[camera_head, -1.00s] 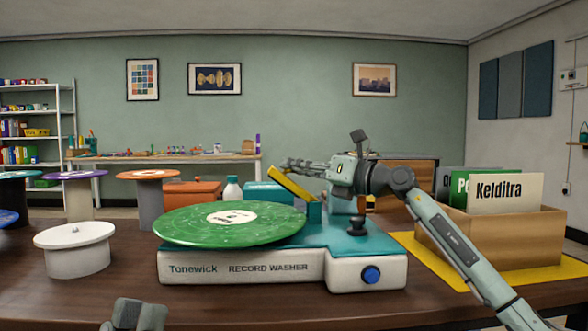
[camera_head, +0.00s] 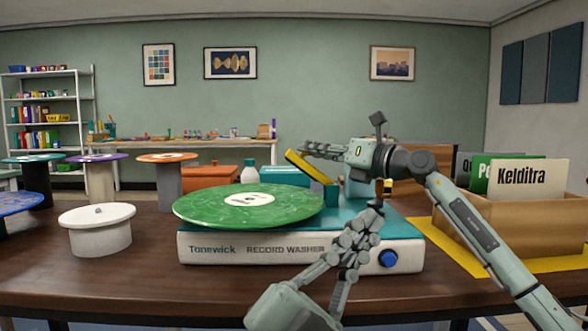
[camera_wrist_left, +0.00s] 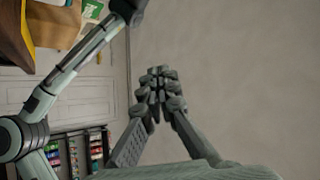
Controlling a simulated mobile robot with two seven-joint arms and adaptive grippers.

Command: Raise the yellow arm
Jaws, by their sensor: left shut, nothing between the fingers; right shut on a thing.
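The yellow arm (camera_head: 306,167) is on the teal-topped record washer (camera_head: 215,247). It slopes, with its left end up and its right end at a teal block. My right gripper (camera_head: 298,151) reaches in from the right and is shut on the yellow arm near its raised end. A green record (camera_head: 250,204) lies flat on the washer.
A blue button (camera_head: 389,259) is on the washer's front. A wooden crate of records (camera_head: 500,222) stands on a yellow mat at right. A white round stand (camera_head: 97,238) and several record-topped stands are at left. Bare table lies in front of the washer.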

